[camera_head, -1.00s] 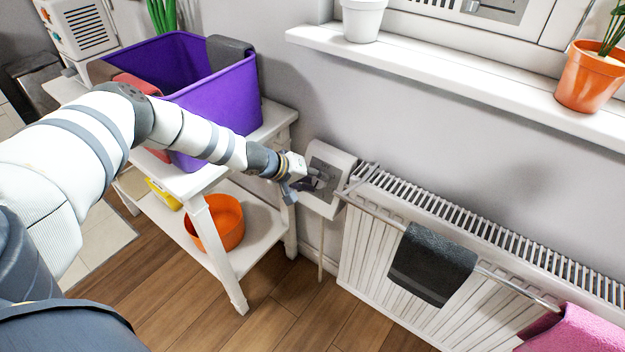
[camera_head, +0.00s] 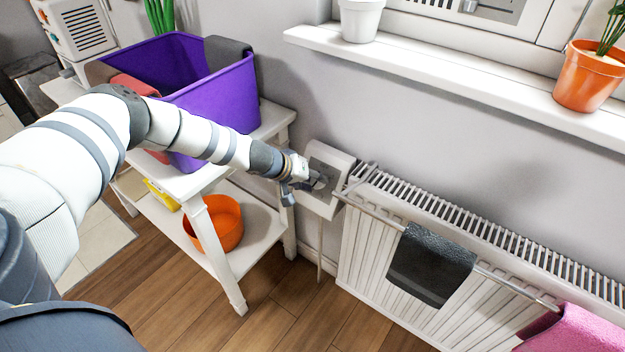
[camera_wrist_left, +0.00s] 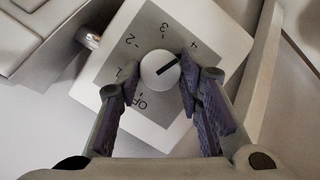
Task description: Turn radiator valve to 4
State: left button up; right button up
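The radiator valve is a white round knob (camera_wrist_left: 160,70) on a grey dial plate (camera_wrist_left: 125,38) marked OFF, 1, 2, 3 and 4. The knob's black mark points to the upper right, at or very near the 4. In the head view the valve's white box (camera_head: 331,158) is at the left end of the radiator, with the knob mostly hidden. My left gripper (camera_wrist_left: 157,80) has its fingers apart on either side of the knob. The right fingertip is at the knob's edge; a small gap shows at the left one. My right gripper is not in view.
The white radiator (camera_head: 365,245) has a rail with a dark towel (camera_head: 432,265) and a pink cloth (camera_head: 570,332). A white shelf table (camera_head: 262,215) with a purple bin (camera_head: 222,95) stands close under my left arm. A windowsill (camera_head: 450,75) runs above.

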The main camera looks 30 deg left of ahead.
pick_arm(q)
jog(key=o, duration=0.4)
jog(key=shift+c, duration=0.2)
jog(key=v, duration=1.2)
jog(key=shift+s, duration=0.1)
